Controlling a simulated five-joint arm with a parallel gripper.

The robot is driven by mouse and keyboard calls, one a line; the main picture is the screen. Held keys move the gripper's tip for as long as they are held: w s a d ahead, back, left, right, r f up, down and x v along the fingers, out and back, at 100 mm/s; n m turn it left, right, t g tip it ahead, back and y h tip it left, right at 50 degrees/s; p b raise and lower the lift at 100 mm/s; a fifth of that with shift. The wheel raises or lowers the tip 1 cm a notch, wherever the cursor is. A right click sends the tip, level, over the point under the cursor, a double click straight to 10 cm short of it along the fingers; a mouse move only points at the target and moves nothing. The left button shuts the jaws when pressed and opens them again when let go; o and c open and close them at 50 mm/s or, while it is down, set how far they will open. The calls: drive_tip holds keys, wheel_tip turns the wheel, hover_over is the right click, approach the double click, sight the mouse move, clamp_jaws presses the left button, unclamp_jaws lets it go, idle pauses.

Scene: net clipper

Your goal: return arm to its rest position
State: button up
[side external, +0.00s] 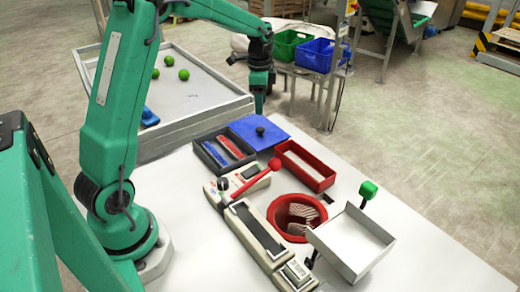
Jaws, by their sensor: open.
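My gripper (259,101) hangs pointing down at the upper middle of the side external view, above the far edge of the white table (425,245). Its jaws are small and dark here; they are open, with nothing seen between them. It is behind and above the blue lid (262,136) with a black knob, apart from it. My green arm rises from its base on the left of the table, and its forearm reaches right across the top. The net clipper (255,228), beige with a raised red lever, stands mid-table.
A dark box (211,164) holds red and blue pieces. A red box (319,178), a red bowl (276,218) with netting and a white tray (345,246) stand to the right. A grey-rimmed tray (190,100) holds green balls. Green (287,50) and blue crates (318,60) stand behind.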

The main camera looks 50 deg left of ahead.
drive_tip(key=s+d+r+n+t, duration=0.25)
drive_tip(key=s+d+r, duration=0.3)
drive_tip(key=s, duration=0.35)
drive_tip(key=s+d+r+n+t, duration=0.2)
drive_tip(key=s+d+r+n, duration=0.25)
drive_tip(key=s+d, duration=0.3)
drive_tip(key=s+d+n, duration=0.1)
drive_tip(key=s+d, duration=0.1)
drive_tip(key=s, duration=0.5)
drive_tip(key=shift+s+f+n+t, duration=0.3)
drive_tip(key=shift+s+f+t, duration=0.05)
drive_tip(key=shift+f+t, duration=0.1)
